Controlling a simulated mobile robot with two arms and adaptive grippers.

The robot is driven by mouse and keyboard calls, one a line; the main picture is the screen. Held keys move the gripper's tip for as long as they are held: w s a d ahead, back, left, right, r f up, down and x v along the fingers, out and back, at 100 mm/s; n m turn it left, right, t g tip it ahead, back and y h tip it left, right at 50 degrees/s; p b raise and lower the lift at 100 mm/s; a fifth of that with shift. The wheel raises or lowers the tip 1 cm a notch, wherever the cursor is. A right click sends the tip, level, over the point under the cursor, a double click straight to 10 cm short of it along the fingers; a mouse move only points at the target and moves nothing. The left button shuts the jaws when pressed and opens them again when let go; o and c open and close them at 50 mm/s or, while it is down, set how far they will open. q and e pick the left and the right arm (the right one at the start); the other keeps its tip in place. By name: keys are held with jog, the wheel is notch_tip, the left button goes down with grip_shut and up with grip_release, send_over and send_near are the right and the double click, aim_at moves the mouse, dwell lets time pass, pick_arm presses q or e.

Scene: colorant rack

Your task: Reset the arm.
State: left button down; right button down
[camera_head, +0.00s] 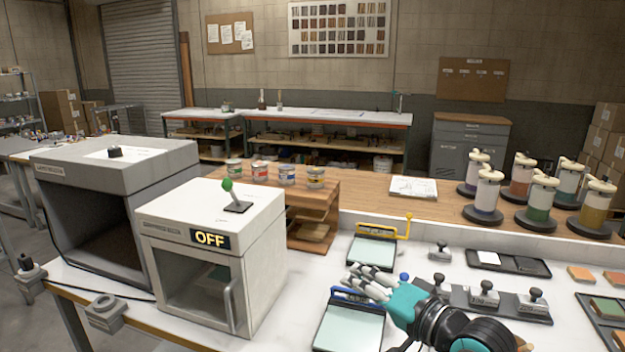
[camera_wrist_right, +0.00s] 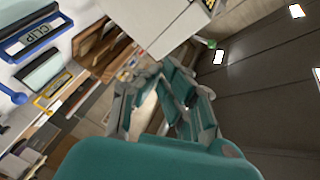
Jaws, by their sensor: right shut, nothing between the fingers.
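My right arm comes in from the lower right in the head view. Its teal and grey right gripper (camera_head: 362,284) is shut and empty, above the white worktop (camera_head: 312,276) and over the back edge of a blue-framed glass plate (camera_head: 347,327). In the right wrist view the gripper (camera_wrist_right: 165,78) fills the middle, with nothing held. My left gripper is not in view.
A white box machine (camera_head: 207,219) with a green-knobbed lever (camera_head: 230,195) and an "OFF" sign stands to the left. A yellow-handled plate (camera_head: 372,250) lies behind the gripper. Stampers (camera_head: 483,292) stand close right. Colorant canisters (camera_head: 538,199) stand at the back right.

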jog(key=s+d+f+n+g+h, duration=0.25)
jog(key=s+f, duration=0.35)
jog(key=f, duration=0.5)
jog(key=s+d+f+n+g+h, duration=0.1)
jog(key=s+d+f+g+h, duration=0.3)
jog(key=f, duration=0.6)
jog(key=s+d+f+n+g+h, duration=0.1)
jog(key=s+d+f+g+h, duration=0.3)
jog(key=s, duration=0.6)
jog(key=s+d+f+n+t, duration=0.1)
jog(key=s+d+f+n, duration=0.1)
jog(key=s+f, duration=0.65)
jog(key=s+f+g, duration=0.1)
jog(key=s+f, duration=0.1)
jog(key=f, duration=1.1)
jog(key=s+f+g, duration=0.1)
jog(key=s+f, duration=0.2)
jog(key=f, duration=1.1)
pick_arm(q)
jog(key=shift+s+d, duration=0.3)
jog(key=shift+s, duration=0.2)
pick_arm(e)
jog(key=s+d+f, duration=0.3)
jog(key=s+f, duration=1)
jog(key=s, duration=0.2)
jog(key=shift+f+g, duration=0.2)
jog(key=shift+g, duration=0.15)
jog(key=shift+d+n, duration=0.1)
jog(key=shift+n, duration=0.15)
